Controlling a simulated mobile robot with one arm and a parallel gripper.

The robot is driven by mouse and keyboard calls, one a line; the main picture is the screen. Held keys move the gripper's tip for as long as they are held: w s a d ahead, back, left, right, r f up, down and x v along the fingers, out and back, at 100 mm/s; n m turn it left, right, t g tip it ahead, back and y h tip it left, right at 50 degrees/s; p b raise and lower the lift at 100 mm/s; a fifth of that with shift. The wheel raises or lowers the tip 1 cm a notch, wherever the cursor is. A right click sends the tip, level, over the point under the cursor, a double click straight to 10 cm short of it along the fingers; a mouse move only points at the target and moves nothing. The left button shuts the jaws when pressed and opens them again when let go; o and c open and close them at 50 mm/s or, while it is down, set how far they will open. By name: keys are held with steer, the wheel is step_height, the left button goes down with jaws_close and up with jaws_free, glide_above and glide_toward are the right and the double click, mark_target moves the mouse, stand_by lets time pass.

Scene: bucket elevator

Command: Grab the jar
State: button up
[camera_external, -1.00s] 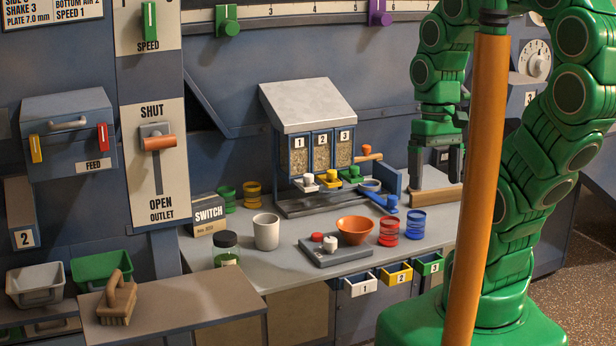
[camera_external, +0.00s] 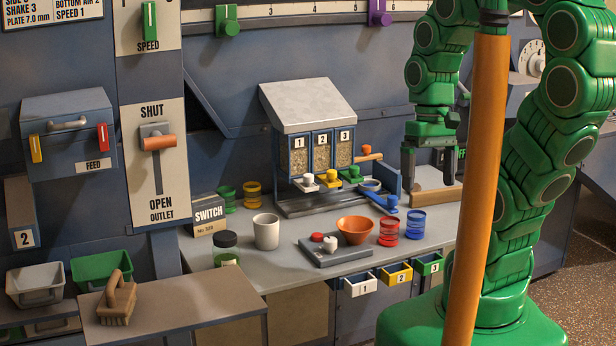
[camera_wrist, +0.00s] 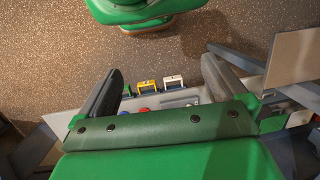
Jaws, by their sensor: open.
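The jar (camera_external: 226,249) is a short clear container with a dark lid and green contents. It stands upright at the front left of the grey workbench (camera_external: 290,268), left of a whitish cup (camera_external: 266,231). My gripper (camera_external: 424,172) hangs above the right side of the bench, far to the right of the jar, with nothing between its fingers. In the wrist view its two dark fingers (camera_wrist: 165,88) are spread wide apart. The jar cannot be made out in the wrist view.
An orange bowl (camera_external: 355,230) and a small tray (camera_external: 330,254) with red and white knobs stand mid-bench. Red (camera_external: 389,231) and blue (camera_external: 416,223) ringed cups are right of them. The three-bin dispenser (camera_external: 320,145) rises behind. An orange post (camera_external: 475,190) stands in front of my arm.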

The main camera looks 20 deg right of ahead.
steer(key=w+a+f+m+g+y, duration=0.15)
steer(key=w+a+m+y, duration=0.25)
steer(key=w+a, duration=0.55)
steer(key=w+a+f+m+y, duration=0.3)
steer(key=w+a+y, duration=0.25)
steer(key=a, duration=0.65)
steer(key=w+a+f+m+t+y, duration=0.3)
steer(key=w+a+f+m+t, duration=0.15)
steer(key=w+f+m, duration=0.85)
steer(key=n+g, duration=0.1)
steer(key=n, duration=0.1)
glide_toward(226, 261)
steer(key=w+f, duration=0.1)
steer(key=w+a+f, duration=0.1)
steer(key=w, duration=0.1)
steer(key=shift+w+a+f, duration=0.1)
steer(key=shift+a+f, duration=0.05)
steer(key=shift+f, duration=0.1)
steer(key=shift+a+f, duration=0.15)
steer(key=shift+f, duration=0.15)
steer(key=shift+x, duration=3.6)
steer(key=c, duration=1.3)
